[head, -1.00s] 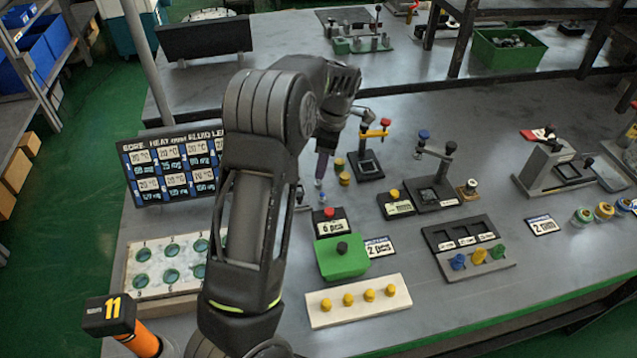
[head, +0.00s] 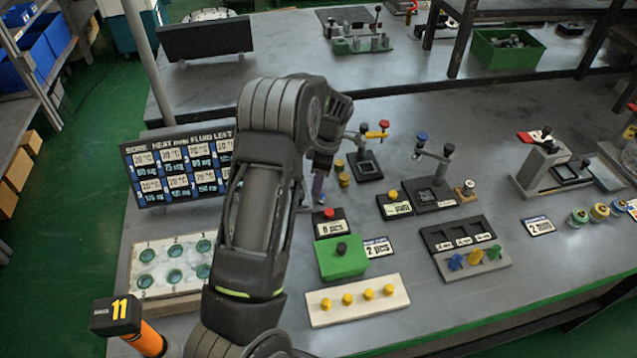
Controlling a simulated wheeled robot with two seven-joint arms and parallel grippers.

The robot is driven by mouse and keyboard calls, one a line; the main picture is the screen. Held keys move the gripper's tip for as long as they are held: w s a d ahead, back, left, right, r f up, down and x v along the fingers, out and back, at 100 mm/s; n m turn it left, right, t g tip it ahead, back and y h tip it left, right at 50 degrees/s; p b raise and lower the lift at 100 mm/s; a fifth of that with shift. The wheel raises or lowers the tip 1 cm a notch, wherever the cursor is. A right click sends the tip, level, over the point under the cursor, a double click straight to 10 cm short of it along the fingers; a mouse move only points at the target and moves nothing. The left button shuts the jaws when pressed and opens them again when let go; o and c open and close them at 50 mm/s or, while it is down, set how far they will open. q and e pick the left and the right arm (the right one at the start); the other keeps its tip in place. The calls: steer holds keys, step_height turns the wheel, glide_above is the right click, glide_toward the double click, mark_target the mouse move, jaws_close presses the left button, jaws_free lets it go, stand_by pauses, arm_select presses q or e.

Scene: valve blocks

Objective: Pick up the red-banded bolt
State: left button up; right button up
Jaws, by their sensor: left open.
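My left arm comes up from the bottom, and its left gripper (head: 318,184) points down over the bench, left of the middle. Its fingers are mostly hidden behind the wrist and look open. I cannot make out a bolt with a red band. Several short ringed pieces stand at the right, among them a green-ringed one (head: 578,217) and a yellow-ringed one (head: 599,212). My right gripper is not in view.
Near the gripper are a green block (head: 343,262), a white strip with yellow knobs (head: 358,301), a display board (head: 180,168) and a plate with numbered round holes (head: 165,265). Lever fixtures (head: 433,187) stand further right. The bench's right front is clear.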

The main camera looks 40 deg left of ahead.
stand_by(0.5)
arm_select(q)
jaws_close()
stand_by(0.4)
